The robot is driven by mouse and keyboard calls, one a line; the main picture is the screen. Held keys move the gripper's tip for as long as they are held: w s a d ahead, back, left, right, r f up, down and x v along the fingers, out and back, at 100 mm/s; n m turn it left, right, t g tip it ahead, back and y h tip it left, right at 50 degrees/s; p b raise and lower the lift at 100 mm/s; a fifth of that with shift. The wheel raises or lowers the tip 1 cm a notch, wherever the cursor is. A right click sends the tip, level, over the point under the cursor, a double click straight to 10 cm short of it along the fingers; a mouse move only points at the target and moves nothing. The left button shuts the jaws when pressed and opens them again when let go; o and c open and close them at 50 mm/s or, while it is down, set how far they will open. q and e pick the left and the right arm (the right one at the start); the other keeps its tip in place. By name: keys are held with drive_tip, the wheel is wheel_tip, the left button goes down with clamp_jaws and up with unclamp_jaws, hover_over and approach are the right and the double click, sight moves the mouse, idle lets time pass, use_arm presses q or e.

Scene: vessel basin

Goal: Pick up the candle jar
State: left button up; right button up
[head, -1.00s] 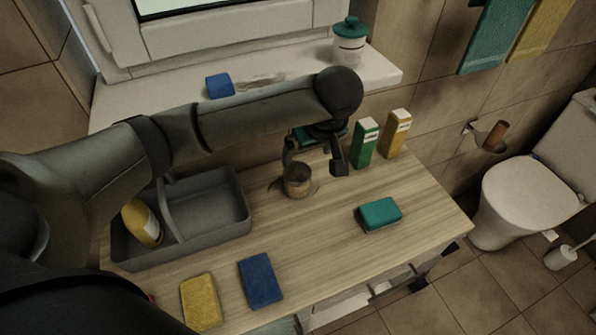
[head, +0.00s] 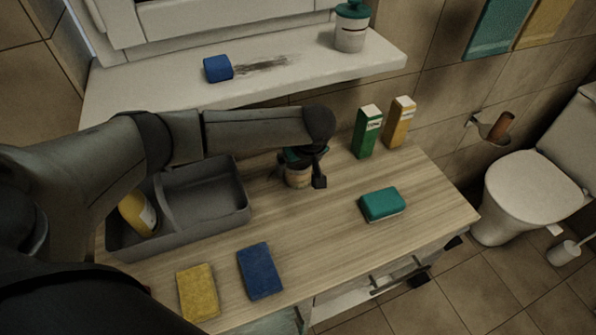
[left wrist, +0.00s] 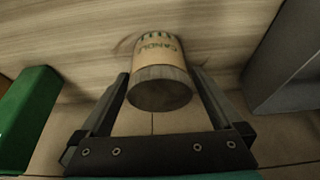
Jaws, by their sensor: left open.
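The candle jar (head: 297,178) stands on the wooden counter; in the head view my left gripper (head: 302,178) is lowered over it and hides its top. In the left wrist view the candle jar (left wrist: 160,72) has a tan label reading "CANDLE" and a dark round end facing the camera. The open fingers of my left gripper (left wrist: 160,95) lie on either side of the jar. I cannot tell whether they touch it. My right gripper is not in view.
A grey caddy (head: 236,208) with a yellow bottle (head: 137,212) stands left of the jar. A green carton (head: 367,132) and a yellow carton (head: 399,122) stand to the right.

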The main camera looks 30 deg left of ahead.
use_arm(q)
drive_tip(key=shift+c, duration=0.2)
drive_tip(key=c, duration=1.3)
drive_tip(key=shift+r, duration=0.1)
drive_tip(key=shift+d+r, duration=0.15)
drive_tip(key=shift+r, duration=0.05)
drive_tip(key=r, duration=0.2)
drive_tip(key=r+p, duration=0.1)
drive_tip(key=r, duration=0.3)
drive_tip(key=shift+s+d+r+p, duration=0.25)
drive_tip(key=shift+r+p, duration=0.05)
drive_tip(key=shift+p, duration=0.05)
drive_tip(key=shift+s+d+f+p, duration=0.1)
drive_tip(key=shift+s+d+p, duration=0.2)
drive_tip(key=shift+s+d, duration=1.95)
drive_tip(key=shift+s+d+p, duration=0.3)
drive_tip(key=shift+s+d, duration=1.7)
drive_tip(key=shift+d, duration=0.45)
drive_tip(key=shift+s+d+f+p, duration=0.1)
drive_tip(key=shift+s+d+p, duration=0.2)
drive_tip(key=shift+s+d, duration=1.95)
